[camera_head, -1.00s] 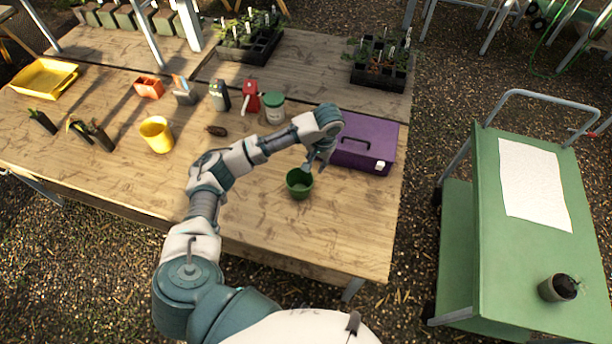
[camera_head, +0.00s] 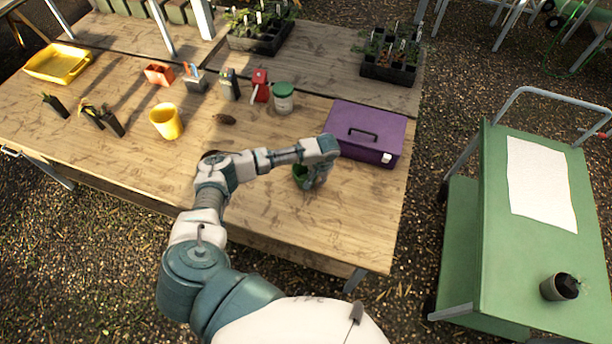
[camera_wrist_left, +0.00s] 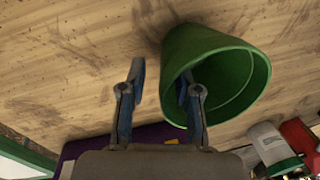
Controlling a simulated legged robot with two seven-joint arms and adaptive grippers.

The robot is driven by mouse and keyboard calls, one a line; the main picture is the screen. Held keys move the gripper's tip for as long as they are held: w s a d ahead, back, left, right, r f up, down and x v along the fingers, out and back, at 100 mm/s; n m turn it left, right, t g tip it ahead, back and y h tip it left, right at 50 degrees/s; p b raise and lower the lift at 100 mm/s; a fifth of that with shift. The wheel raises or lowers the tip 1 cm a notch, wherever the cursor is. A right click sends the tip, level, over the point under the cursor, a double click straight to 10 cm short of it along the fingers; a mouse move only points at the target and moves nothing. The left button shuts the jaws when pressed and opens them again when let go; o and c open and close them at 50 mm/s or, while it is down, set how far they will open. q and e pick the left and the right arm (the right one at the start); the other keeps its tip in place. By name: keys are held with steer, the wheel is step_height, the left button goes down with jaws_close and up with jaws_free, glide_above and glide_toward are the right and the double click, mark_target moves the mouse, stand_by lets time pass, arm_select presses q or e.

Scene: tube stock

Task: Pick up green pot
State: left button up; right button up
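The green pot (camera_head: 301,178) stands on the wooden table (camera_head: 340,228), in front of the purple toolbox. My left gripper (camera_head: 318,174) is down at the pot and covers part of its right side. In the left wrist view the gripper (camera_wrist_left: 161,75) is open, with its fingers apart. One finger reaches into the mouth of the green pot (camera_wrist_left: 205,52). The other finger is outside the wall, with a gap showing between it and the pot. My right gripper is not in view.
The purple toolbox (camera_head: 367,132) is close behind the gripper. A white tub with a green lid (camera_head: 283,98), a yellow pot (camera_head: 166,121) and a dark brown object (camera_head: 225,119) stand farther left. A green cart (camera_head: 500,262) is at the right. The table's front right is clear.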

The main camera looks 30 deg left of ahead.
arm_select(q)
steer(key=shift+f, duration=0.75)
steer(key=shift+a, duration=0.25)
steer(key=shift+a+f, duration=0.1)
steer(key=shift+a, duration=0.25)
jaws_close()
